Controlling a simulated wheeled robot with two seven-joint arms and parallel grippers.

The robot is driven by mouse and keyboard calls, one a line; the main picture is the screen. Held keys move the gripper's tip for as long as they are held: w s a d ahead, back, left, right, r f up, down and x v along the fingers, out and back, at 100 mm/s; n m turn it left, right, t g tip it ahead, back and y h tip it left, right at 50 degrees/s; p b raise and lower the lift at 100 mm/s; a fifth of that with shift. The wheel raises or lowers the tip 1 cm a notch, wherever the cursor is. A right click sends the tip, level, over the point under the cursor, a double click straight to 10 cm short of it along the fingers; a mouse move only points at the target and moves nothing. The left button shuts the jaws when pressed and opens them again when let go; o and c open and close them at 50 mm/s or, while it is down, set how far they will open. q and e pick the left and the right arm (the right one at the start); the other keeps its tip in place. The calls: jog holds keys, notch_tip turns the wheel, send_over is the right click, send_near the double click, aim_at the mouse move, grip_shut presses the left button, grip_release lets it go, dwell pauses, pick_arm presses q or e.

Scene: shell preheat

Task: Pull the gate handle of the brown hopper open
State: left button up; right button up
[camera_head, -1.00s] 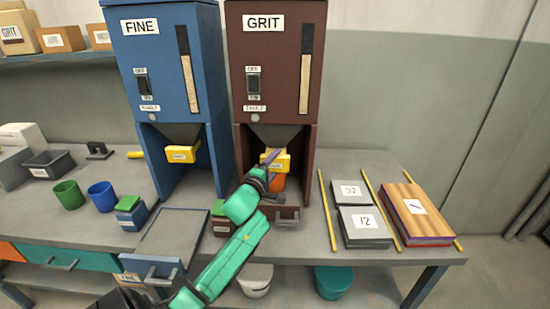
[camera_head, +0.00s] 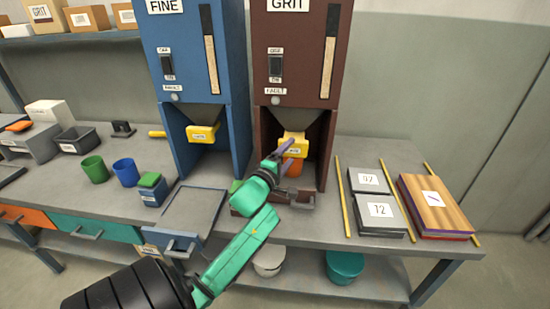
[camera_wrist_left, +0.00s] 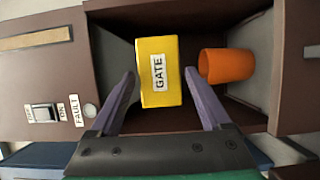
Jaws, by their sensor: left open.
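The brown hopper (camera_head: 292,55), labelled GRIT, stands on the bench right of the blue one. Its yellow gate handle (camera_head: 297,146) sticks out below the funnel; in the left wrist view the handle (camera_wrist_left: 158,88), marked GATE, fills the middle. My left gripper (camera_head: 284,150) is at the handle. In the left wrist view its two purple fingers (camera_wrist_left: 160,74) are open, one on each side of the handle with gaps visible. I cannot tell how deep the handle sits between them. My right gripper is not in view.
An orange cup (camera_wrist_left: 227,66) stands in the brown hopper's bay, close to the right finger in the wrist view. The blue FINE hopper (camera_head: 205,60) has its own yellow handle (camera_head: 202,133). Grey plates (camera_head: 380,209) and a wooden-topped stack (camera_head: 435,200) lie to the right.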

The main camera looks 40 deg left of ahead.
pick_arm(q)
jog(key=v, duration=1.1)
jog(key=shift+s+b, duration=0.2)
jog(key=shift+b, duration=0.25)
jog(key=shift+d+f, duration=0.1)
